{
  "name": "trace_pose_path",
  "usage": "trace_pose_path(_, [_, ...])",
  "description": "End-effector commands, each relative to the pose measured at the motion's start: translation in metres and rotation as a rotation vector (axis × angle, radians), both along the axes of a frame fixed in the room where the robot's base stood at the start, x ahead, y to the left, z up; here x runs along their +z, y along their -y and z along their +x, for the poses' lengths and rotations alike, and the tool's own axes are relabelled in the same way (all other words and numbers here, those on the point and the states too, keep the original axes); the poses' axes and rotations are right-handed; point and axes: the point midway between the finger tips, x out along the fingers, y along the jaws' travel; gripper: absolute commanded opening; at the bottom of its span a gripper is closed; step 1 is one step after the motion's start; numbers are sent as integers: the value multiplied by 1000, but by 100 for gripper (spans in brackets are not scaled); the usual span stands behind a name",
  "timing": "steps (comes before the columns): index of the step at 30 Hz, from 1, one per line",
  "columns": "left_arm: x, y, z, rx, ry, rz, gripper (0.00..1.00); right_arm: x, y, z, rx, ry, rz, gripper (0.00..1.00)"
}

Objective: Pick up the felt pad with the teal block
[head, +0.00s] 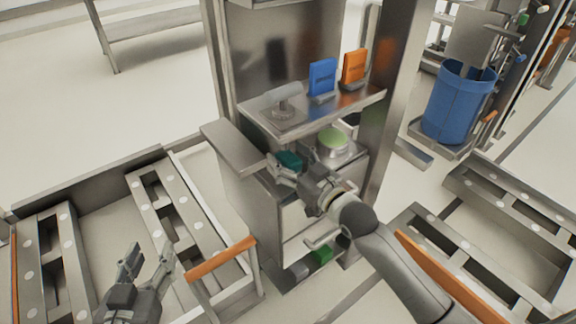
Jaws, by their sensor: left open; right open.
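The teal block (289,160) sits at the left end of the steel unit's lower counter, under the shelf. Its felt underside is hidden or too small to make out. My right gripper (289,163) is open at the block, with one finger to its left and the other to its right. I cannot tell whether the fingers touch it. My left gripper (150,264) is open and empty at the lower left, far from the block.
A green-topped round object (333,140) stands right of the block. A flat side panel (232,147) sticks out to the left. A blue bin (458,103) stands behind right.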

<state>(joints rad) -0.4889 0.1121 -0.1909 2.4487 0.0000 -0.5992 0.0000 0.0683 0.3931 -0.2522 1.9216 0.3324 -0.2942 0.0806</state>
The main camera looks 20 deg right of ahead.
Motion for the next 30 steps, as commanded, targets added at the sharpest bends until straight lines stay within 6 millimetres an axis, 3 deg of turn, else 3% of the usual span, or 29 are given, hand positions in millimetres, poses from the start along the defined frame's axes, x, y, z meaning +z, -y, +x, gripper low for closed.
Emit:
trace_pose_path(9, [4,1,1,-1,20,-5,46,0,-1,3,0,0,0,64])
trace_pose_path(21, [4,1,1,-1,20,-5,46,0,-1,3,0,1,-1,14])
trace_pose_path(30, [4,0,1,0,17,-4,46,1,-1,3,0,1,-1,14])
